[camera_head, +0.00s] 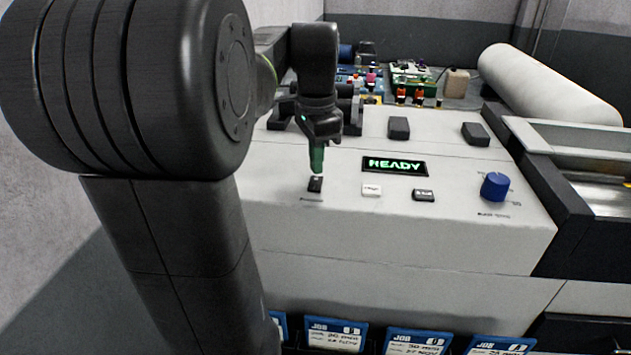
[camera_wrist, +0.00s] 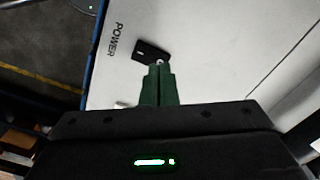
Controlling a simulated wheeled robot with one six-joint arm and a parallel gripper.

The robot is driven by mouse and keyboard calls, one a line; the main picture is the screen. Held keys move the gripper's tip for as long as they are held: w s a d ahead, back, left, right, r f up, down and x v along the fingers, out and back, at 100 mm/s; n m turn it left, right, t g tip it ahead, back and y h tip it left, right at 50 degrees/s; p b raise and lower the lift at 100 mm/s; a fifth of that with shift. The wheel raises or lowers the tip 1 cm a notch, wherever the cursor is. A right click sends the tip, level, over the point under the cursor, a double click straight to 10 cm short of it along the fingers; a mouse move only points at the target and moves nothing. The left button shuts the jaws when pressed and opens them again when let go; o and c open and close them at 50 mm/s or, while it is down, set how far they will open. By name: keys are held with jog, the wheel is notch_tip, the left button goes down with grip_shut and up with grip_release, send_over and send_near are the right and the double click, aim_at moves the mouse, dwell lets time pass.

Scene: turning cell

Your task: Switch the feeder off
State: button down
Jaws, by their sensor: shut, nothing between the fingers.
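The feeder panel (camera_head: 290,225) is light grey, with a lit display (camera_head: 394,166) reading READY in green. A small black rocker switch (camera_head: 315,184) sits at the panel's left. The wrist view shows this switch (camera_wrist: 151,52) beside the printed word POWER (camera_wrist: 115,40). My gripper (camera_head: 317,170) is shut and empty, with green fingertips pointing down right at the switch. In the wrist view the fingertips (camera_wrist: 159,68) overlap the switch's lower edge. I cannot tell whether they touch it.
Two dark blocks stand behind the display. Blue job cards (camera_head: 337,334) hang along the front. A large white roll (camera_head: 548,85) is at the back right.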

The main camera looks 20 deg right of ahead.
aim_at(317, 178)
jog(key=shift+f+b, duration=0.5)
jog(key=shift+f, duration=0.45)
dwell(0.4)
notch_tip(317, 178, up, 7)
jog(key=p, duration=0.7)
jog(key=shift+r, duration=0.1)
dwell(0.4)
notch_tip(317, 178, down, 7)
jog(key=b, duration=0.7)
jog(key=shift+r, duration=0.15)
